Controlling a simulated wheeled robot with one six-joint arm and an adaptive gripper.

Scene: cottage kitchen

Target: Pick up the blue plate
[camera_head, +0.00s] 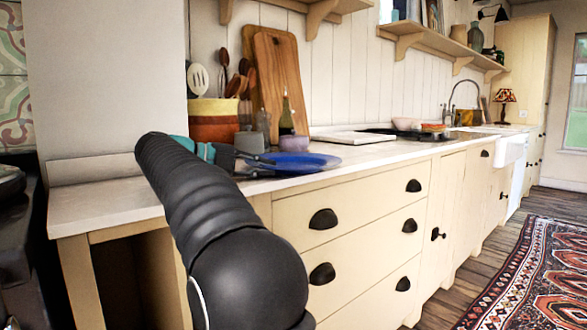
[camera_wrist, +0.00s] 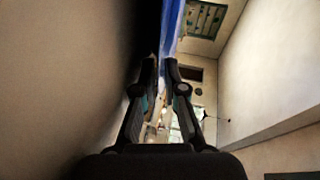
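The blue plate (camera_head: 303,161) lies on the countertop near its front edge, to the right of my gripper. My gripper (camera_head: 262,160) is at the plate's left side, low over the counter, with its fingers pointing at the rim. In the wrist view the blue plate (camera_wrist: 172,28) shows edge-on as a narrow strip running down to the fingertips. My gripper's two fingertips (camera_wrist: 161,68) are close together, one on each side of the rim's line. I cannot tell whether they press on it. My arm hides part of the counter left of the plate.
A purple bowl (camera_head: 294,143), a utensil crock (camera_head: 213,120), cutting boards (camera_head: 276,80) and a bottle (camera_head: 286,115) stand behind the plate. A white board (camera_head: 350,138) lies to the right. Drawers with dark pulls (camera_head: 323,219) are below the counter (camera_head: 110,198).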

